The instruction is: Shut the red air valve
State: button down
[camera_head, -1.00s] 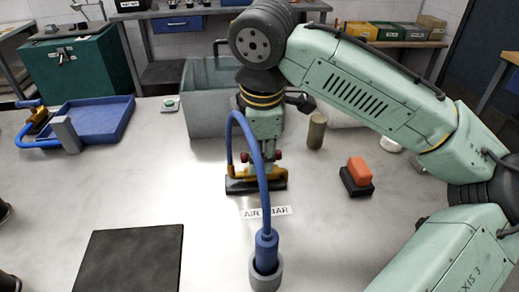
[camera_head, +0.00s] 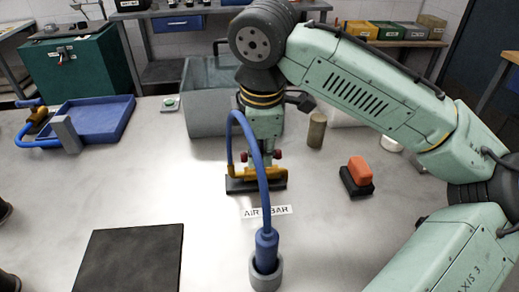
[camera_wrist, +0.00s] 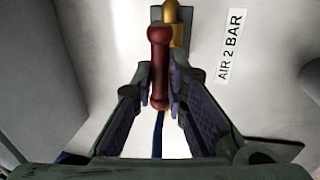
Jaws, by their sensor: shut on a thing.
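The red valve handle (camera_wrist: 158,50) is a bar with knobbed ends, seen between my fingers in the wrist view. My gripper (camera_wrist: 161,85) is shut on it, one finger on each side. In the head view both red ends (camera_head: 277,154) show at either side of my gripper (camera_head: 262,153). The brass valve body (camera_head: 270,173) is on a dark base block (camera_head: 256,186) on the bench; brass (camera_wrist: 171,12) also shows at the top of the wrist view. My fingers hide part of the handle and valve.
A blue hose (camera_head: 262,165) arches in front of my gripper to a plug in a grey socket (camera_head: 266,278). The AIR 2 BAR label (camera_head: 266,212) lies before the valve. A grey bin (camera_head: 205,108) stands behind; a wooden peg (camera_head: 317,130) and an orange-topped block (camera_head: 359,172) stand right.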

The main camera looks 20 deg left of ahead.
jog(key=m+p, duration=0.1)
jog(key=m, duration=0.1)
jog(key=m+h+p, duration=0.1)
jog(key=m+p, duration=0.1)
jog(key=m, duration=0.1)
jog(key=shift+w+a+r+m, duration=0.1)
jog(key=shift+a+r+m, duration=0.05)
jog(key=shift+m, duration=0.15)
jog(key=m+p, duration=0.1)
jog(key=m, duration=0.3)
jog(key=shift+w+m+h, duration=0.1)
jog(key=shift+m+h, duration=0.2)
jog(key=shift+h, duration=0.1)
jog(key=m, duration=0.3)
jog(key=shift+m+h, duration=0.3)
jog(key=shift+w+m+g, duration=0.15)
jog(key=shift+m+g, duration=0.45)
jog(key=shift+m, duration=1.4)
jog(key=c, duration=1.6)
grip_release()
